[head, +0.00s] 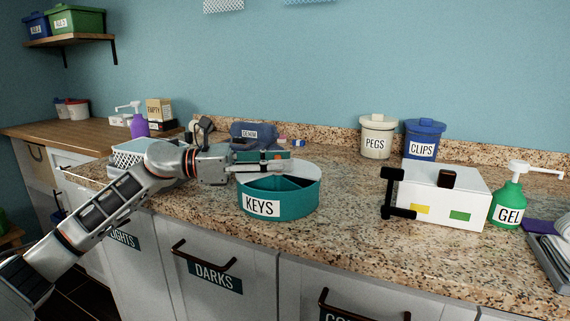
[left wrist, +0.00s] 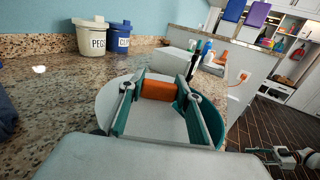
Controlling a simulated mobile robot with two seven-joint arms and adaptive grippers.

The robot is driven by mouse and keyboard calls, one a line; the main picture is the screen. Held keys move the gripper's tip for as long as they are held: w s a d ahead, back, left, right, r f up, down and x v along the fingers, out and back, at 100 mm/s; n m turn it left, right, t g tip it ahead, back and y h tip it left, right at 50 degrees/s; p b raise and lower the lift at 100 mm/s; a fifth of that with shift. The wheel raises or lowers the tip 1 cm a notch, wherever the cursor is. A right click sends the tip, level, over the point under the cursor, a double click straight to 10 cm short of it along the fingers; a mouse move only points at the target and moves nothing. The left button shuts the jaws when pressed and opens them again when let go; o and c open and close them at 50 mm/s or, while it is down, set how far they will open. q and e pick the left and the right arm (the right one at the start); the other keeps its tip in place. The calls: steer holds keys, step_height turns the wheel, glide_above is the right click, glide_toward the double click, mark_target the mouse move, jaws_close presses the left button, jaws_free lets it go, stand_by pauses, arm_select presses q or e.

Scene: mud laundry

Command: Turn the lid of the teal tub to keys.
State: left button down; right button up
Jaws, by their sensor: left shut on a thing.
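The teal tub (head: 296,204) stands on the granite counter with its KEYS label (head: 261,208) facing front. Its pale round lid (head: 306,171) has a cut-out at the front, through which dark teal inside walls show. My left gripper (head: 277,166) reaches over the lid from the left. In the left wrist view, its fingers (left wrist: 158,98) are shut on an orange knob (left wrist: 158,90) above the pale lid (left wrist: 108,102).
A white box (head: 440,198) with a black handle and a green GEL bottle (head: 508,203) stand to the right. PEGS (head: 378,137) and CLIPS (head: 424,140) tubs are at the wall. A blue DENIM bundle (head: 252,134) lies behind the arm. Counter right of the tub is clear.

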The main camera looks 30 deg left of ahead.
mark_target(278, 158)
arm_select(q)
steer(key=shift+f, duration=0.15)
steer(key=c, duration=1.4)
jaws_free()
steer(key=shift+r, duration=0.2)
step_height(278, 158, up, 10)
steer(key=shift+f, duration=0.1)
